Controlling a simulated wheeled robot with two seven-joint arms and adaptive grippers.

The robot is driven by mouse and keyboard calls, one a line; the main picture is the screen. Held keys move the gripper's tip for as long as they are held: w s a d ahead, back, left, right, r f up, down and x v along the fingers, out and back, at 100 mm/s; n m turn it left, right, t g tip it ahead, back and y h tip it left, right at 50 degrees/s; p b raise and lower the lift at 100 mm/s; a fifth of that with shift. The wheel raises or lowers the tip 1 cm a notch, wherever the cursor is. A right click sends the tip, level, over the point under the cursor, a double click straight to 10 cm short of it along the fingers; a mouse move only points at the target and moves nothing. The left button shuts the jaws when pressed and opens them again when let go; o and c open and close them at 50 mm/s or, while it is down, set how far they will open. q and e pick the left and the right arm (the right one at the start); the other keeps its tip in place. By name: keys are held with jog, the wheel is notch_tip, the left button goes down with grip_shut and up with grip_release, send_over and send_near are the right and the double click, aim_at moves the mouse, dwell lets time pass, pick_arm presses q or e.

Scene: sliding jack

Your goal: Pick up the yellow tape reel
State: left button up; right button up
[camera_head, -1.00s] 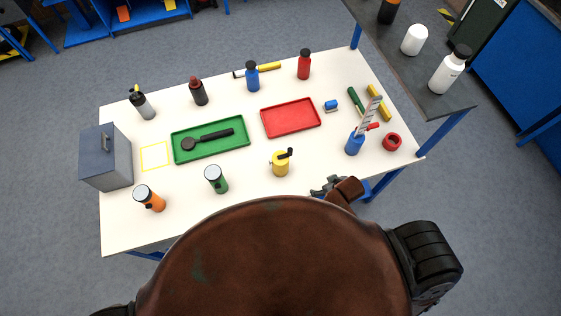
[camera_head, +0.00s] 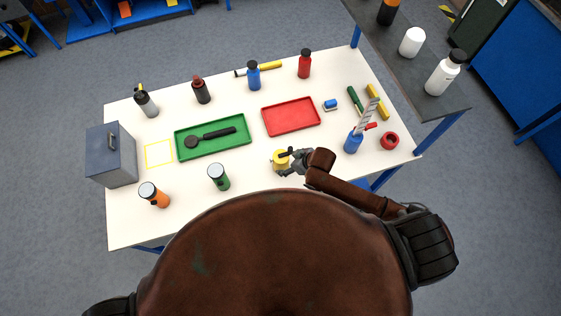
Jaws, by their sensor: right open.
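The yellow tape reel (camera_head: 280,160) stands on the white table near its front edge, with a dark handle-like part on top. My right gripper (camera_head: 287,161) is open at the reel's right side, its fingers close around or beside it and partly hiding it. I cannot tell whether the fingers touch it. My left gripper is not in view.
A red tray (camera_head: 291,117) lies behind the reel, and a green tray (camera_head: 213,137) holding a black tool lies to the left. A blue holder (camera_head: 353,142) and a red ring (camera_head: 390,141) are to the right.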

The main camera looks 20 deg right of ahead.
jog(key=x, duration=0.3)
jog(key=p+x, duration=0.1)
jog(key=x, duration=0.1)
jog(key=shift+w+a+r, duration=0.15)
jog(key=shift+w+a, duration=0.1)
jog(key=shift+w, duration=0.2)
jog(key=shift+w+f, duration=0.1)
jog(key=shift+f, duration=0.15)
jog(key=c, duration=1.4)
jog(key=shift+c, duration=0.6)
jog(key=shift+r, duration=0.1)
